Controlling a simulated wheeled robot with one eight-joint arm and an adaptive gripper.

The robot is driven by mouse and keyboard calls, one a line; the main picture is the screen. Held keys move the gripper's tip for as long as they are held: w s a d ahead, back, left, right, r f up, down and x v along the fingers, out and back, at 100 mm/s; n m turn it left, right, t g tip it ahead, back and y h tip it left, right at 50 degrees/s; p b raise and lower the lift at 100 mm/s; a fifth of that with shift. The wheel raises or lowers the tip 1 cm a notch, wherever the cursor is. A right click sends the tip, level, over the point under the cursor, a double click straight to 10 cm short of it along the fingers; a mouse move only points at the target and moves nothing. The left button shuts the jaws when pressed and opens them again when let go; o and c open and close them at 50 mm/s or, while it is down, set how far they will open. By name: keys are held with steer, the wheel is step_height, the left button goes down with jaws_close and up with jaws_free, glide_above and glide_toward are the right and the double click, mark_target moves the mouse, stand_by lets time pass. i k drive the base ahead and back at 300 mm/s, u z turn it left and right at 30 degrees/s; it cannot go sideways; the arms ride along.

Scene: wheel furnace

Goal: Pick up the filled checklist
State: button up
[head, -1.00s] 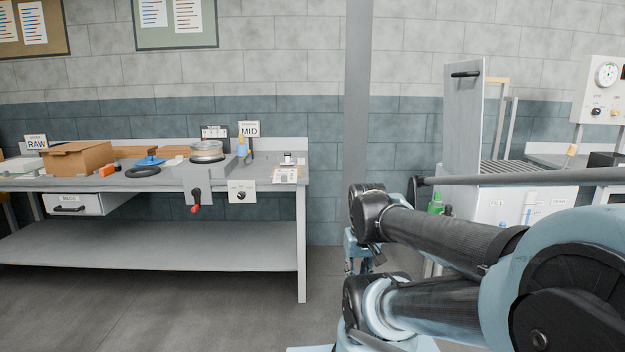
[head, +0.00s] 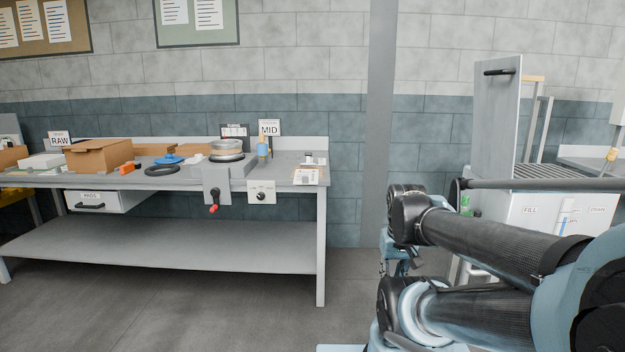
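A small sheet that may be the checklist (head: 306,177) lies at the right front corner of the workbench (head: 270,172), with a small dark-topped object (head: 309,159) at its back edge. Its writing is too small to read, so I cannot tell whether it is filled. My gripper (head: 398,262) is partly visible below the arm's wrist, right of the bench and apart from the sheet. Its fingers are mostly hidden by my arm, and I cannot see anything held.
The bench holds a cardboard box (head: 98,156), a black ring (head: 162,170), a round metal device (head: 227,150) and a MID sign (head: 269,129). A white cabinet (head: 540,212) stands right. Floor before the bench is clear.

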mark_target(306, 173)
steer(key=i, duration=0.85)
steer(key=u, duration=0.05)
